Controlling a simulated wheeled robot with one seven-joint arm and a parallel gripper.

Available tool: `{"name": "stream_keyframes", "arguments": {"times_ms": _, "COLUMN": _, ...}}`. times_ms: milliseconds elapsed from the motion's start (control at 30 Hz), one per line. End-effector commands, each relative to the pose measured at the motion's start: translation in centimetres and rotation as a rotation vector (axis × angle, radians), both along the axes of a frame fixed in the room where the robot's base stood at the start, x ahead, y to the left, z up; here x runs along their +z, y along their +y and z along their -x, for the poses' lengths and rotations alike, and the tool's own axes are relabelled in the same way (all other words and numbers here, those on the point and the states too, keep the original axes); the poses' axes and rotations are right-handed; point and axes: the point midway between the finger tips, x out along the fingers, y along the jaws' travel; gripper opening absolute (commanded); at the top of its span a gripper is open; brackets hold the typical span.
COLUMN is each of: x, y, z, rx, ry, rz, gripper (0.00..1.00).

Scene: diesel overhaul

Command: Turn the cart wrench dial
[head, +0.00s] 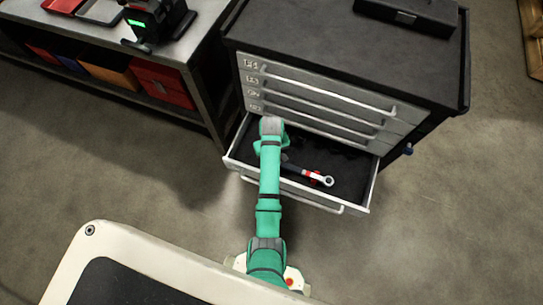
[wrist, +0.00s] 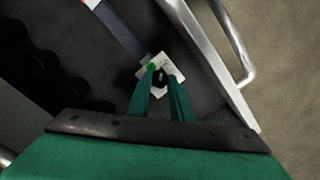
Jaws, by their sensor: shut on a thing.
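The wrench (head: 304,174) lies in the open bottom drawer (head: 352,197) of the cart, with a pale ring end, a red band and a dark handle. In the wrist view its grey shaft (wrist: 122,33) runs from the upper left to a pale block with a small dark dial (wrist: 160,78). My gripper (wrist: 161,72) is over this block, its two green fingers closed on the dial from both sides. A green spot shows by the left fingertip. In the head view my arm hides the dial and the fingertips.
Closed drawers with long handles (head: 325,92) are stacked above the open one. The drawer's metal front wall (wrist: 205,55) runs close to the right of my gripper. A workbench (head: 190,45) stands left of the cart. Floor is clear to the right.

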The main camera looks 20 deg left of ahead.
Motion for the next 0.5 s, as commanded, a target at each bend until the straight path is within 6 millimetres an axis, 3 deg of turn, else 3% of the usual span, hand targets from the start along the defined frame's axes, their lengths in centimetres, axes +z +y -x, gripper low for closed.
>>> {"name": "stream_keyframes", "arguments": {"times_ms": 500, "x": 0.02, "y": 0.02, "z": -0.02, "rx": -0.196, "ry": -0.001, "rz": -0.001, "gripper": 0.0}}
